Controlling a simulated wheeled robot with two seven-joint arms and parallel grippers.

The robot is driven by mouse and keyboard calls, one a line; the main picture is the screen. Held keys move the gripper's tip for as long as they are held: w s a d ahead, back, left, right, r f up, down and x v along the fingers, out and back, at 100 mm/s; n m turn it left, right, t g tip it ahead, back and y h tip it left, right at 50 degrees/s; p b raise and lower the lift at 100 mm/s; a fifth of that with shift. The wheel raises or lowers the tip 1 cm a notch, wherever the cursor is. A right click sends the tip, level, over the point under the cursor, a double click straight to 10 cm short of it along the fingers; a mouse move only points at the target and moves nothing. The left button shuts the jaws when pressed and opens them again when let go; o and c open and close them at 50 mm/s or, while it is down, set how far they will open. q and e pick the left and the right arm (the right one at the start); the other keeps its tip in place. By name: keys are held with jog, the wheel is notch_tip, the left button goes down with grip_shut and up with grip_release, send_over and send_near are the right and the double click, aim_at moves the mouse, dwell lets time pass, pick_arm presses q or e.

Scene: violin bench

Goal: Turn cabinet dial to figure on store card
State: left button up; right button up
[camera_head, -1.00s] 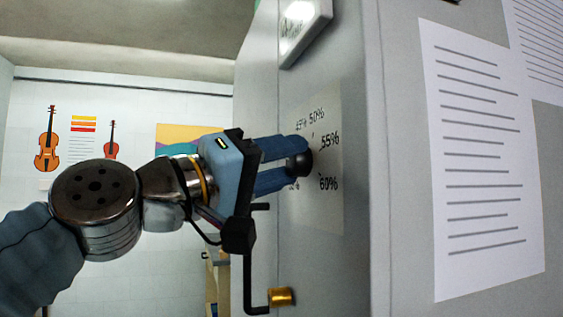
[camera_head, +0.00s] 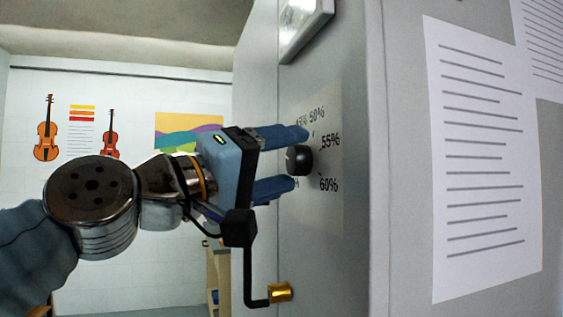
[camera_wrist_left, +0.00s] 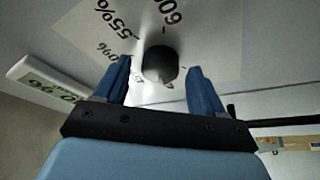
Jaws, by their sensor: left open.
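The cabinet dial (camera_head: 299,160) is a black round knob on a pale scale plate (camera_head: 330,205) fixed to the grey cabinet. Readable figures around it are 50%, 55% and 60%; others are partly hidden by my fingers. My left gripper (camera_head: 297,159) is open, one finger above the dial and one below, with gaps to both. In the left wrist view the dial (camera_wrist_left: 160,65) sits between the two spread fingertips, touching neither. A light mark shows on the knob's left side in the head view. I cannot identify a store card. My right gripper is not in view.
A white-framed display (camera_head: 304,22) is mounted above the dial. Violin pictures (camera_head: 47,130) are on the far wall.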

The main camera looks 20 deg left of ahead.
pick_arm(q)
jog(key=b+v, duration=0.3)
jog(key=v, duration=1)
jog(key=shift+s+a+f+b, duration=0.2)
jog(key=shift+s+b, duration=0.1)
